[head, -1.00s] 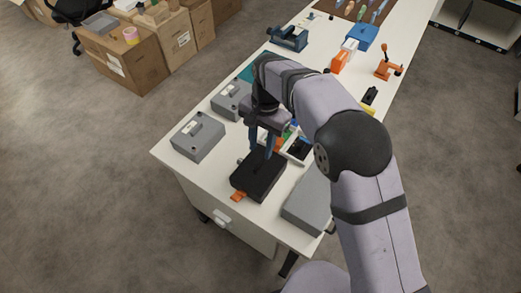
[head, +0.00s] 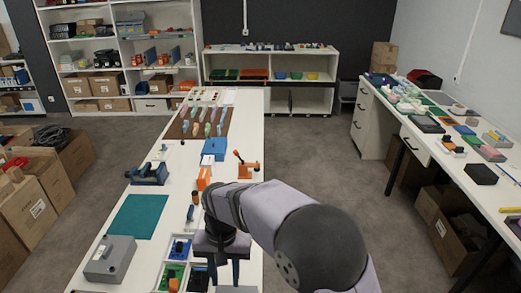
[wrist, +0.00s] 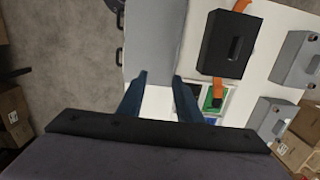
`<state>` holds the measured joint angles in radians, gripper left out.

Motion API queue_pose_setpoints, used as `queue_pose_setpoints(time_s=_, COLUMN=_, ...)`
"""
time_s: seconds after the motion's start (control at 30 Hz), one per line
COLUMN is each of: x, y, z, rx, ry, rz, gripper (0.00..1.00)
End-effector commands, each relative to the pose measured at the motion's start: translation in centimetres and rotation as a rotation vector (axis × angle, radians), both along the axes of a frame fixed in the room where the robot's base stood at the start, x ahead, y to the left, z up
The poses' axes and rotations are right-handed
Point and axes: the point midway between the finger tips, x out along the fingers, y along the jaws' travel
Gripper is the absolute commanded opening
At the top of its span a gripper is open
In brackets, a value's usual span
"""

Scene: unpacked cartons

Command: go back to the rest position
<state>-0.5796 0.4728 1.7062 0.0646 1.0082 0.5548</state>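My gripper (head: 228,272) points down over the near end of the white workbench (head: 240,120) in the head view. In the wrist view its two blue fingers (wrist: 160,98) stand apart with nothing between them, so it is open and empty. Below and beyond them lie a flat grey case (wrist: 155,45) and a black box (wrist: 230,42) with orange tabs. The fingers appear clear of both. In the head view the black box is out of frame.
A divided tray (head: 177,262) with green and blue parts lies beside my gripper. A grey box (head: 110,260), teal mat (head: 138,217), blue vise (head: 148,174) and orange clamp (head: 246,168) are on the bench.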

Motion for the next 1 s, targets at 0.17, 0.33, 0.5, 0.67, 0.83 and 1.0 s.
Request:
queue_pose_setpoints(time_s=0.17, x=-1.6, y=-10.3, z=0.9, rx=0.0, ry=-0.029, rz=-0.014, gripper=0.32)
queue_pose_setpoints(time_s=0.33, x=-5.5, y=-17.8, z=0.6, rx=-0.007, ry=-0.051, rz=-0.01, gripper=0.32)
queue_pose_setpoints(time_s=0.5, x=-9.6, y=-22.2, z=-0.2, rx=-0.016, ry=-0.062, rz=-0.001, gripper=0.32)
queue_pose_setpoints(time_s=0.67, x=-11.9, y=-24.0, z=-0.8, rx=-0.021, ry=-0.068, rz=0.006, gripper=0.32)
queue_pose_setpoints(time_s=0.83, x=-12.7, y=-24.4, z=-1.1, rx=-0.022, ry=-0.069, rz=0.01, gripper=0.32)
queue_pose_setpoints(time_s=1.0, x=-12.7, y=-24.4, z=-1.1, rx=-0.022, ry=-0.068, rz=0.011, gripper=0.32)
